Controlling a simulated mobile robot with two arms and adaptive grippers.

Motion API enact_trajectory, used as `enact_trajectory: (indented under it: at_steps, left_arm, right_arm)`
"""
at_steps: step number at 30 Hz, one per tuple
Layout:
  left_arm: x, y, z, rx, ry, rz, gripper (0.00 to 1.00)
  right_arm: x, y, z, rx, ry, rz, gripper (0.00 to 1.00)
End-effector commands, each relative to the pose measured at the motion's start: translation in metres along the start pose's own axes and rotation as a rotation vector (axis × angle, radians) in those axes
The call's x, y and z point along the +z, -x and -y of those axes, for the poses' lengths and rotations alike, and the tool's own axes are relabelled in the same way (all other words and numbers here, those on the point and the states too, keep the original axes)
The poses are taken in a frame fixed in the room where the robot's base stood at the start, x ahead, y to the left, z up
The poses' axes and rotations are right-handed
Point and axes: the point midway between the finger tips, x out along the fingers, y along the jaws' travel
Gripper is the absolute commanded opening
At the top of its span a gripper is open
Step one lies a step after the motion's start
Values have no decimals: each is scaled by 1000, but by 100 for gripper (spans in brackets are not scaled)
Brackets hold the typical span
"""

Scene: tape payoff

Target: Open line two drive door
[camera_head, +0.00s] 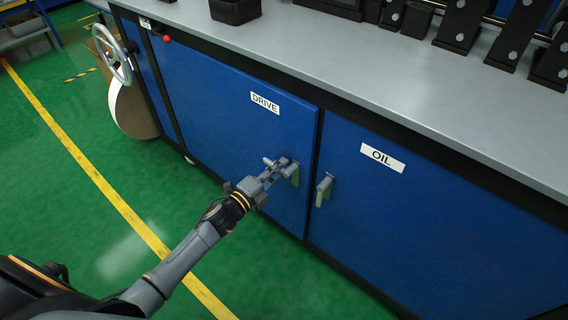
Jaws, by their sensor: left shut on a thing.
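The blue drive door (225,115) is the left of two cabinet doors in the head view and carries a white DRIVE label (264,103). It looks shut or nearly shut; I cannot tell if a small gap shows at its edge. Its handle (295,177) is near the door's right edge. My left gripper (279,170) is at this handle and shut on it, hiding part of it. My right gripper is not in view.
The blue oil door (430,220) with its own handle (324,188) is just right of the drive door. A grey worktop (330,50) overhangs both. A handwheel (112,54) and a roll (132,108) are at the left. The green floor in front is clear.

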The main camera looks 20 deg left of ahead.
Motion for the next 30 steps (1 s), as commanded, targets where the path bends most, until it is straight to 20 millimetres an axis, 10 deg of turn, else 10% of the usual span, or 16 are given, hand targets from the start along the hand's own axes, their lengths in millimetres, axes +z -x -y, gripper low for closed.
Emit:
enact_trajectory:
  at_steps: [21,30]
  left_arm:
    - [51,213,-3,42,1,-293,0]
    - [74,264,3,36,0,-300,0]
  right_arm:
    - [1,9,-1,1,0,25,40]
    - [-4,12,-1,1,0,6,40]
